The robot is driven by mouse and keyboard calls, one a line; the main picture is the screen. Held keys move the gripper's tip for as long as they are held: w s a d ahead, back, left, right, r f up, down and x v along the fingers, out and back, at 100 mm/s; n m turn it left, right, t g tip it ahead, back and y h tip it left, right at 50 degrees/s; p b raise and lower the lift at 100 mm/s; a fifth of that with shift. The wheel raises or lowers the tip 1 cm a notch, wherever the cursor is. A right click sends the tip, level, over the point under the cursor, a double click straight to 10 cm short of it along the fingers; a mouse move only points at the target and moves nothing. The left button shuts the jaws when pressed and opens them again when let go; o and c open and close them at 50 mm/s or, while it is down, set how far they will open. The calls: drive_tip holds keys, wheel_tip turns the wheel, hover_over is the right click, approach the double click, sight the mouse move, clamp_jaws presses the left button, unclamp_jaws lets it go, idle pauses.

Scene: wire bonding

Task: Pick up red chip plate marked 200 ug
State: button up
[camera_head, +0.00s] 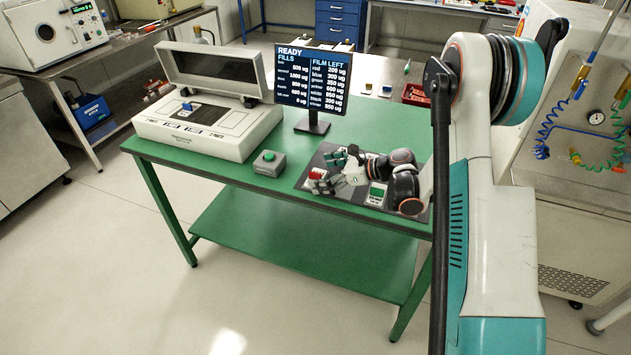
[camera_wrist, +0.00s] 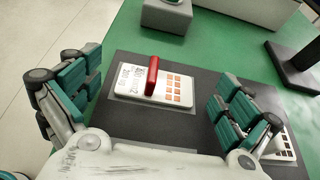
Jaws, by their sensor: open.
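The red chip plate (camera_wrist: 128,81) is a pale plate with a raised red bar handle and a grid of small orange squares, lying on a dark mat (camera_wrist: 205,75) in the wrist view. Its printed marking is too blurred to read. In the head view its red part (camera_head: 316,174) shows at the left end of the mat, partly hidden by my gripper. My gripper (camera_wrist: 150,100) is open, with one teal-padded finger on each side of the plate and apart from it. It also shows low over the mat in the head view (camera_head: 331,172).
The monitor (camera_head: 312,82) lists red as 200 ug. A grey box with a green button (camera_head: 269,163) stands left of the mat, near the bonding machine (camera_head: 208,115). A green-topped plate (camera_head: 377,193) lies right of my gripper. The green table (camera_head: 215,165) is clear at its front left.

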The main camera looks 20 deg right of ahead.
drive_tip(key=c, duration=1.2)
drive_tip(key=shift+o, duration=0.2)
drive_tip(key=shift+r, duration=0.1)
